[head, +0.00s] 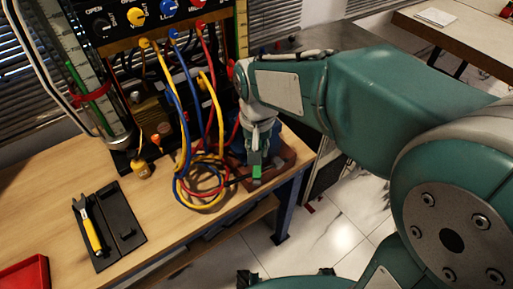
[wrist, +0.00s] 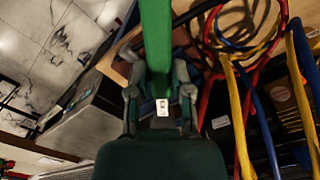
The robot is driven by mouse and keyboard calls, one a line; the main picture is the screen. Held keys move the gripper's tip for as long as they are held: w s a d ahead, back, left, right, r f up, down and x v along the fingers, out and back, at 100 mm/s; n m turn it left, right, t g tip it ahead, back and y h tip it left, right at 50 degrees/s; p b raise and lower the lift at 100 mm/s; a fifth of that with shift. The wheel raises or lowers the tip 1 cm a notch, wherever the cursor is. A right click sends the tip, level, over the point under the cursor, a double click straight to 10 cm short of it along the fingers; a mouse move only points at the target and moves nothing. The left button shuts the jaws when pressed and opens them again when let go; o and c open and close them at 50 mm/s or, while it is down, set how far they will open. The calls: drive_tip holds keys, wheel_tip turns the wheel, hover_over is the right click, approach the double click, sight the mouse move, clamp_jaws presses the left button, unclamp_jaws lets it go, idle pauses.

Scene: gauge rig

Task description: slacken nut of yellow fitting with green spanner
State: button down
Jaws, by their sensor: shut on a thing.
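My gripper (head: 257,158) is at the right end of the wooden bench, pointing down, shut on the green spanner (head: 257,172). In the head view only a short green part of the spanner shows below the fingers. In the wrist view the green spanner (wrist: 157,45) runs up from between the fingers (wrist: 160,92) and out of the picture's top, so its far end is hidden. What looks like the yellow fitting (head: 145,43) is at the top of the yellow hose, under the rig's panel, up and left of my gripper and apart from it. Its nut is too small to make out.
Yellow, blue and red hoses (head: 190,188) hang from the panel and coil on the bench beside my gripper. A yellow-handled tool (head: 92,232) lies on a black holder (head: 130,232). A red tray (head: 25,276) is at lower left. The bench front (head: 165,225) is clear.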

drive_tip(key=shift+w, duration=0.9)
idle(0.6)
drive_tip(key=shift+w+d+n, duration=0.15)
drive_tip(key=shift+d+n, duration=1.15)
drive_tip(key=shift+d, duration=0.05)
drive_tip(key=shift+w+d+n, duration=0.15)
drive_tip(key=shift+d+n, duration=0.35)
drive_tip(key=shift+w+d+n, duration=0.15)
drive_tip(key=shift+d+n, duration=0.35)
idle(0.6)
drive_tip(key=shift+s+a+m, duration=0.25)
drive_tip(key=shift+a+m, duration=0.65)
idle(0.3)
drive_tip(key=shift+s+d, duration=0.2)
drive_tip(key=shift+s, duration=0.6)
drive_tip(key=shift+s+d, duration=0.15)
drive_tip(key=shift+s, duration=0.7)
drive_tip(key=shift+s+d, duration=0.2)
drive_tip(key=shift+s, duration=0.6)
